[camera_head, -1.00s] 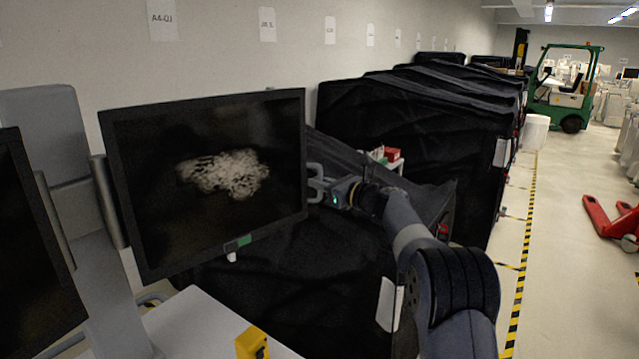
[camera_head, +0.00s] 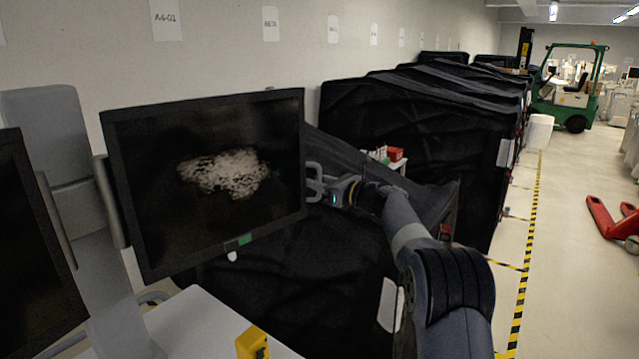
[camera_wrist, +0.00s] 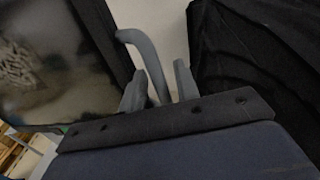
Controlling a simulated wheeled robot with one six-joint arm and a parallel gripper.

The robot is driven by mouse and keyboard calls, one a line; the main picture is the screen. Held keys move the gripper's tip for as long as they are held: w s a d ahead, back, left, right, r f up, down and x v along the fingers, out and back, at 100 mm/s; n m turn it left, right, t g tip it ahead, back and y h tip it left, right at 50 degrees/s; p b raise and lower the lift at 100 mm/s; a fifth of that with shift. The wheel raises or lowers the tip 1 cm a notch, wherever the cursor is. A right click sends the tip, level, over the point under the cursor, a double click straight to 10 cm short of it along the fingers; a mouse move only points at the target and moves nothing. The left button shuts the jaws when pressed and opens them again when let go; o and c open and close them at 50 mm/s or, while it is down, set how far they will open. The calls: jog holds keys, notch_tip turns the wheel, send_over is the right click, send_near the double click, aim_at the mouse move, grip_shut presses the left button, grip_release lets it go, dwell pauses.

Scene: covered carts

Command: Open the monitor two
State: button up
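A large black monitor (camera_head: 215,185) with a pale patch on its dark screen stands at the left centre in the head view. Part of its screen (camera_wrist: 40,60) fills the upper left of the wrist view. A curved grey handle (camera_wrist: 150,58) comes off the monitor's right edge. My gripper (camera_wrist: 160,84) is at this handle, with one finger on each side of the bar. The fingers stand apart, with a visible gap beside the bar, so the gripper is open around it. In the head view my gripper (camera_head: 318,184) is small at the monitor's right edge.
A second dark monitor (camera_head: 30,250) is cut off at the left edge. A yellow device (camera_head: 252,343) sits on a white surface at the bottom. Black-covered carts (camera_head: 420,130) stand behind my arm. The floor aisle at the right is open, with a red pallet jack (camera_head: 612,220).

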jog(key=b+v, duration=0.4)
jog(key=v, duration=0.6)
jog(key=shift+s+d, duration=0.2)
jog(key=shift+d, duration=0.15)
jog(key=p+x, duration=0.4)
jog(key=x, duration=0.7)
jog(key=shift+s+d, duration=0.15)
jog(key=shift+s, duration=0.2)
